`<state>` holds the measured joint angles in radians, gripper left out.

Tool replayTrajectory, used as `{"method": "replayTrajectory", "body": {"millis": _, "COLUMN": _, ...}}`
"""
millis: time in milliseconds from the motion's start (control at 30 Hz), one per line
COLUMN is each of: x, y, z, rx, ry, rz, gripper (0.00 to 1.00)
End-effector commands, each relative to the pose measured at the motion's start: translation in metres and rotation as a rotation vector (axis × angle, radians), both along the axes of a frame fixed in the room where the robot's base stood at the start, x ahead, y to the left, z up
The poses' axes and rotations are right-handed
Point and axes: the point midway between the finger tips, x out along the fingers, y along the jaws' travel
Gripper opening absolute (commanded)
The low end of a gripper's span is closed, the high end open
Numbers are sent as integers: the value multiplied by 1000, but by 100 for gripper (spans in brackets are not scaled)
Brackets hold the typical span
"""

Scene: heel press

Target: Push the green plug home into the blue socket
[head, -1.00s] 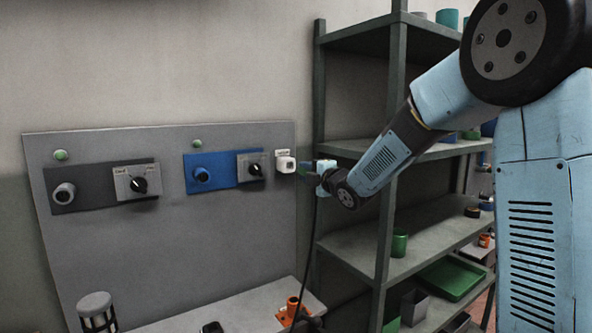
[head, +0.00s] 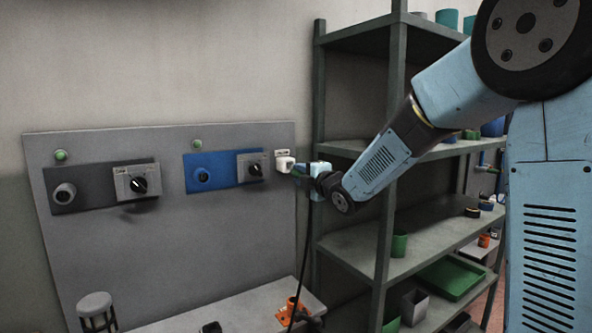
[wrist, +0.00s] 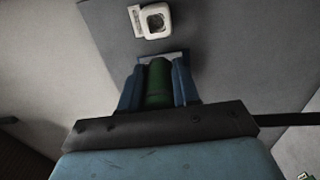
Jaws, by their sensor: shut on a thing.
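The blue socket (head: 203,175) sits on a blue plate on the grey wall panel, left of a black rotary switch. My gripper (head: 299,170) is at the panel's right edge, close to a white fitting and well to the right of the blue socket. In the wrist view, the jaws (wrist: 158,88) are shut on the green plug (wrist: 158,80), which lies between the two blue fingers. A black cable (head: 304,250) hangs down below my gripper. In the head view the plug is mostly hidden at the gripper.
The white fitting (head: 284,163) is on the panel edge; it also shows in the wrist view (wrist: 155,20). A grey socket (head: 64,193) is at left. A shelf rack (head: 384,200) stands right. The bench (head: 235,310) below holds an orange object (head: 290,309).

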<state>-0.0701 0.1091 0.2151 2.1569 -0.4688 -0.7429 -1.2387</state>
Motion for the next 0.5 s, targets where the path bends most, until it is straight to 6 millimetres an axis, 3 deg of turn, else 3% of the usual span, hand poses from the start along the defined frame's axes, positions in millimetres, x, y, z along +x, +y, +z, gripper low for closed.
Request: {"method": "replayTrajectory", "body": {"millis": 500, "x": -19, "y": 28, "z": 0, "rx": 1, "ry": 0, "rz": 1, "gripper": 0}}
